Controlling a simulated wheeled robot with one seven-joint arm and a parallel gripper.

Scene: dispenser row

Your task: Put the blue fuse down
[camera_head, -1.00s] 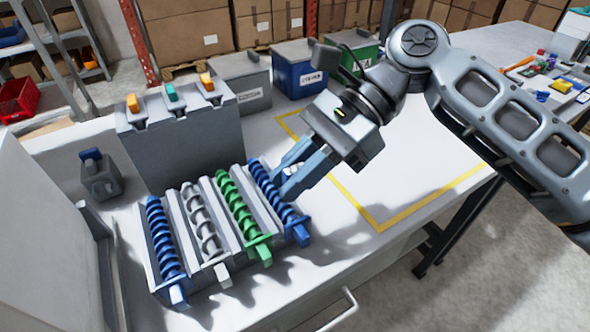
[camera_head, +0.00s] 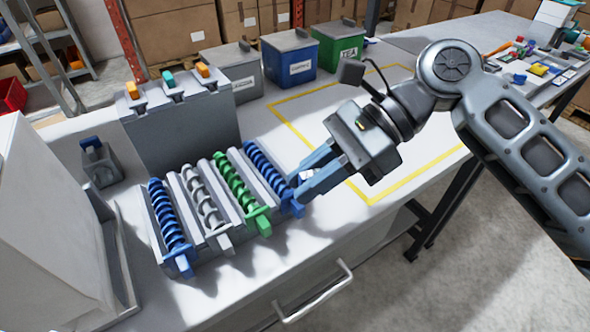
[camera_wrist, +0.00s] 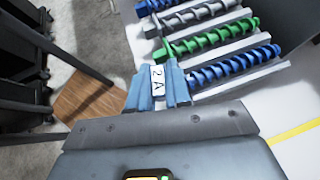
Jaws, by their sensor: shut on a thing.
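My gripper (camera_head: 303,188) is shut on the blue fuse, of which a white face marked "2 A" (camera_wrist: 158,80) shows between the light-blue fingers in the wrist view. In the head view only a small pale patch of the fuse (camera_head: 307,175) shows; the fingers hide the rest. My gripper (camera_wrist: 157,88) is beside the front end of the rightmost blue spiral (camera_head: 268,166) of the dispenser row. I cannot tell whether the fuse touches anything below. A yellow-outlined area (camera_head: 352,125) of the bench lies behind and right of my gripper.
The row also has a green spiral (camera_head: 237,180), a grey spiral (camera_head: 205,203) and a left blue spiral (camera_head: 167,217). Grey, blue (camera_head: 291,59) and green (camera_head: 338,46) bins stand behind. The yellow-outlined area looks clear. The bench's front edge is close to my gripper.

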